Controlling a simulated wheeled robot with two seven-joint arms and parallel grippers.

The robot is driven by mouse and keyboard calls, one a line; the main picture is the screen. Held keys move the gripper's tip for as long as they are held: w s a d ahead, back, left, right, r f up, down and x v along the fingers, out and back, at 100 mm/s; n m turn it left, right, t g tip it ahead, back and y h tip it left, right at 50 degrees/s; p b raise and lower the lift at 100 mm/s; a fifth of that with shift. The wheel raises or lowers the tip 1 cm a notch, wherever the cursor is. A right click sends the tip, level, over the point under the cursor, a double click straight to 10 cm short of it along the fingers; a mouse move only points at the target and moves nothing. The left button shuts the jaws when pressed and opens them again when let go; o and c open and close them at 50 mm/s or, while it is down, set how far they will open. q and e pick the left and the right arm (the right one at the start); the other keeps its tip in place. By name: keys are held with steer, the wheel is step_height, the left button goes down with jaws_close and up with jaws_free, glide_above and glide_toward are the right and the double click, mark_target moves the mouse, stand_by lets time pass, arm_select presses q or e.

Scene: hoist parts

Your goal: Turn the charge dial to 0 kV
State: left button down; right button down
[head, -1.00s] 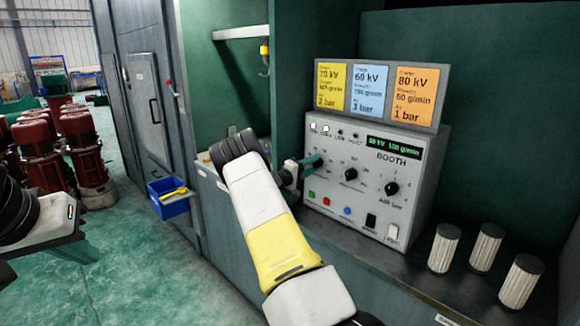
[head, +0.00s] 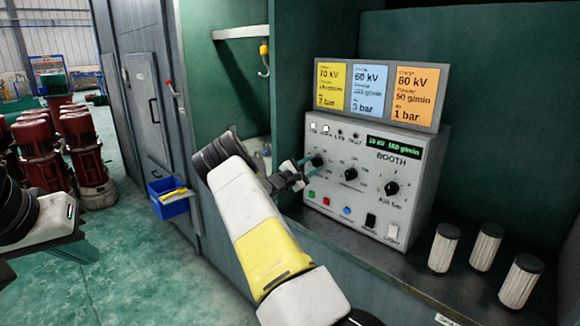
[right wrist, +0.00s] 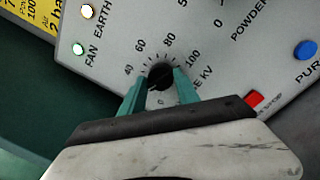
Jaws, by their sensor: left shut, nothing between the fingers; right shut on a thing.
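The charge dial (head: 317,160) is a black knob at the left of the knob row on the grey booth control box (head: 362,205). In the right wrist view the charge dial (right wrist: 160,76) sits in a printed kV scale, its pointer line slanting to the lower left. My right gripper (head: 306,163) is shut on it, with a teal finger on each side, as its fingers (right wrist: 160,88) show up close. The green display (head: 393,146) reads a low kV value in the teens, blurred. My left gripper (head: 77,240) is shut and empty at the left edge, partly out of view.
Yellow, blue and orange setting cards (head: 368,90) stand on top of the box. Several filter cylinders (head: 486,246) stand on the shelf to the right. A blue bin (head: 172,204) hangs at the left. Two other knobs are right of the charge dial.

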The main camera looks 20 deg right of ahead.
steer(key=n, duration=0.6)
steer(key=shift+s+f+t, duration=0.1)
steer(key=shift+f+t, duration=0.2)
steer(key=n+y, duration=0.1)
steer(key=n, duration=0.4)
steer(key=shift+n, duration=0.3)
steer(key=shift+r, duration=0.1)
steer(key=c, duration=0.9)
jaws_free()
steer(key=shift+r, duration=0.15)
steer(key=shift+a, duration=0.1)
steer(key=shift+s+a, duration=0.15)
steer(key=shift+a, duration=0.15)
steer(key=v, duration=0.7)
